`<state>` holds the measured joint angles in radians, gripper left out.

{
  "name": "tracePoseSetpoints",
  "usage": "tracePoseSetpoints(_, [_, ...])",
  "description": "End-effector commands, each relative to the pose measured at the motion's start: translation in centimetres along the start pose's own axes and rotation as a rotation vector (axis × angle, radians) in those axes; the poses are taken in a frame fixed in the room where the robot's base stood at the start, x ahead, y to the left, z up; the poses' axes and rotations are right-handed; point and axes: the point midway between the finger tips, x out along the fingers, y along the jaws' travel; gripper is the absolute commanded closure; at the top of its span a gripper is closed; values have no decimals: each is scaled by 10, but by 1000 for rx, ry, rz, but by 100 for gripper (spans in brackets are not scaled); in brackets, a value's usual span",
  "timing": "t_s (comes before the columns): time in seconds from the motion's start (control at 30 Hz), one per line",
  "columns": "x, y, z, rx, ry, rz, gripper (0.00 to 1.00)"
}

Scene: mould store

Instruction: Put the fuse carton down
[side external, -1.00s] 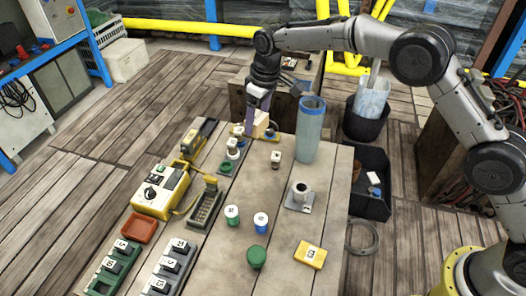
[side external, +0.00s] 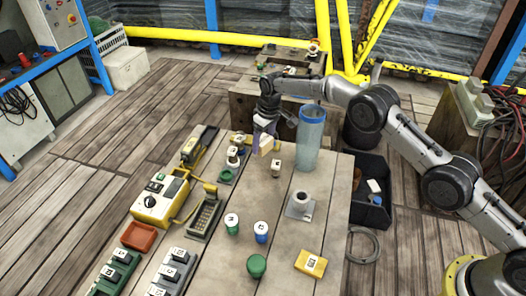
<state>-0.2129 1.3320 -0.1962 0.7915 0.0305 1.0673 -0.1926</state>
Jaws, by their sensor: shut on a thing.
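My gripper (side external: 265,138) is over the far end of the wooden table (side external: 275,200), left of the tall blue-grey cylinder (side external: 309,138). It is shut on a small pale beige carton (side external: 267,147), which I take to be the fuse carton. The carton looks tilted, and its upper part is partly hidden by the fingers. I cannot tell whether its lower edge touches the table.
A small pale-topped piece (side external: 275,168) stands just in front of the carton. Small stacked pieces (side external: 233,156) are to its left. A yellow labelled box (side external: 311,263), a green knob (side external: 257,265) and a grey socket (side external: 300,204) stand nearer. Bare boards lie between them.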

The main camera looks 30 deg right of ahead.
Motion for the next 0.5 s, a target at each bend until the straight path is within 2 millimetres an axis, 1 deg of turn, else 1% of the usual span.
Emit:
tracePoseSetpoints(0.17, [13,0,2,-1,0,0,85])
tracePoseSetpoints(0.33, [35,0,6,-1,0,-1,85])
tracePoseSetpoints(0.4, [40,0,6,-1,2,0,85])
tracePoseSetpoints(0.5, [40,0,5,-1,3,0,85])
